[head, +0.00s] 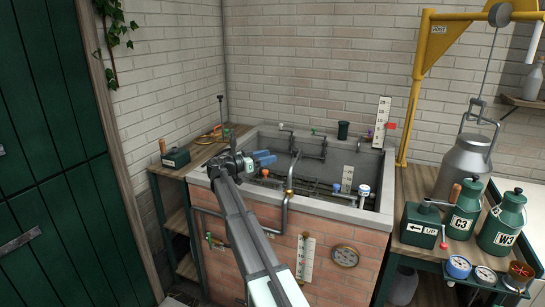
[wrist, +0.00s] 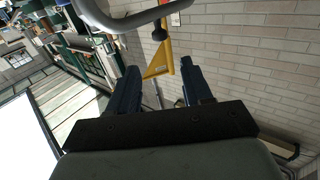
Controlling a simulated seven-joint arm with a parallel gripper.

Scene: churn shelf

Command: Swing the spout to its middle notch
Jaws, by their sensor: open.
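A bent grey pipe (head: 285,212) with a brass joint rises at the trough's front rim and looks like the spout. A thin arm runs up from the joint over the basin. No notches can be made out. My gripper (head: 264,158) is over the left part of the trough, left of that pipe, with its blue fingers pointing right. In the wrist view my gripper (wrist: 160,78) has its two fingers apart with nothing between them. A thick curved grey pipe (wrist: 140,20) crosses beyond the fingertips there; I cannot tell if it is the spout.
The stone trough (head: 345,210) holds pipes and small valves, with a white scale (head: 382,122) behind. A bench at right carries a green arrow box (head: 420,226) and green cans (head: 463,212). A milk churn (head: 463,165) hangs from the yellow hoist (head: 415,100). A green door (head: 50,150) is at left.

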